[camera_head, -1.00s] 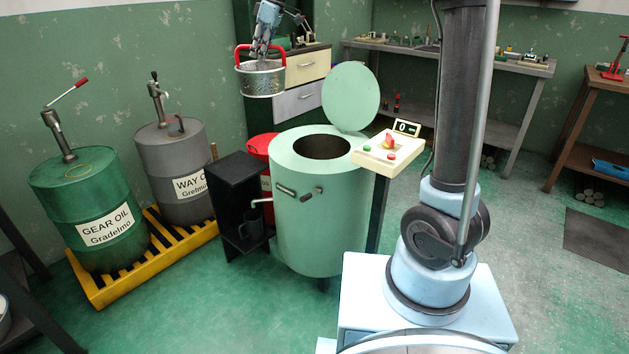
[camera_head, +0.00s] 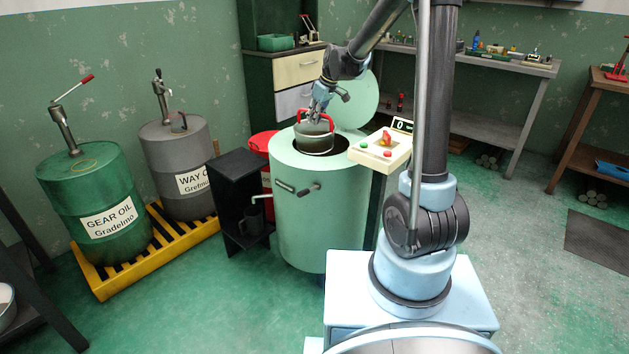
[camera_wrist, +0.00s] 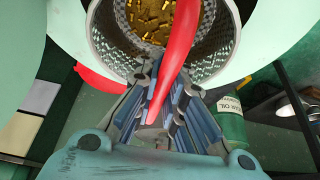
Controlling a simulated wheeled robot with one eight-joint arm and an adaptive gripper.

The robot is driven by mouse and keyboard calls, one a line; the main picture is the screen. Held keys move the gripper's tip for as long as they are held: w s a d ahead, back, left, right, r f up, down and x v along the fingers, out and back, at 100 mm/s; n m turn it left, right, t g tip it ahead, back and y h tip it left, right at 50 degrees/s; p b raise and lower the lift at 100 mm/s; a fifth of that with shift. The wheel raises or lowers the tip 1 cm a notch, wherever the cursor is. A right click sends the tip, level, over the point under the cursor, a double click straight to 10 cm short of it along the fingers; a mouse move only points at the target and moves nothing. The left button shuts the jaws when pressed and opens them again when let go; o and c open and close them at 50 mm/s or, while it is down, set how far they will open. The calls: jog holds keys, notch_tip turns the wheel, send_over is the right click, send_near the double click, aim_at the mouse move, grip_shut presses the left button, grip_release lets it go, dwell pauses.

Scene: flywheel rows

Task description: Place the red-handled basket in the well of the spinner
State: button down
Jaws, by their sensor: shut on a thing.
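The red-handled basket (camera_head: 314,139) hangs upright from my gripper (camera_head: 318,112), which is shut on its red handle. The basket is over the open mouth of the pale green spinner (camera_head: 325,215), its lower part at or just inside the dark well (camera_head: 341,146). I cannot tell whether it touches the rim. In the wrist view the perforated basket (camera_wrist: 222,60) holds small brass-coloured parts, and the red handle (camera_wrist: 178,45) runs between the fingers of my gripper (camera_wrist: 165,110). The spinner's round lid (camera_head: 360,98) stands open behind, partly hidden by my arm.
A control panel (camera_head: 381,148) with buttons and a display stands right of the spinner's mouth. A black shelf stand (camera_head: 238,205) and a red container (camera_head: 263,143) are close on its left. Green (camera_head: 95,200) and grey (camera_head: 183,165) drums stand on a yellow pallet further left.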

aim_at(321, 149)
jog(key=shift+m, duration=0.4)
jog(key=d+f, duration=0.1)
jog(key=f, duration=0.1)
jog(key=d+f, duration=0.1)
jog(key=f, duration=0.1)
jog(key=shift+s+d, duration=0.2)
jog(key=shift+d+f, duration=0.1)
jog(key=shift+f, duration=4.95)
jog(key=c, duration=2.1)
grip_release()
jog(key=o, duration=0.4)
jog(key=shift+o, duration=0.2)
jog(key=shift+r, duration=0.1)
jog(key=shift+v, duration=5.95)
jog(key=shift+s, duration=0.15)
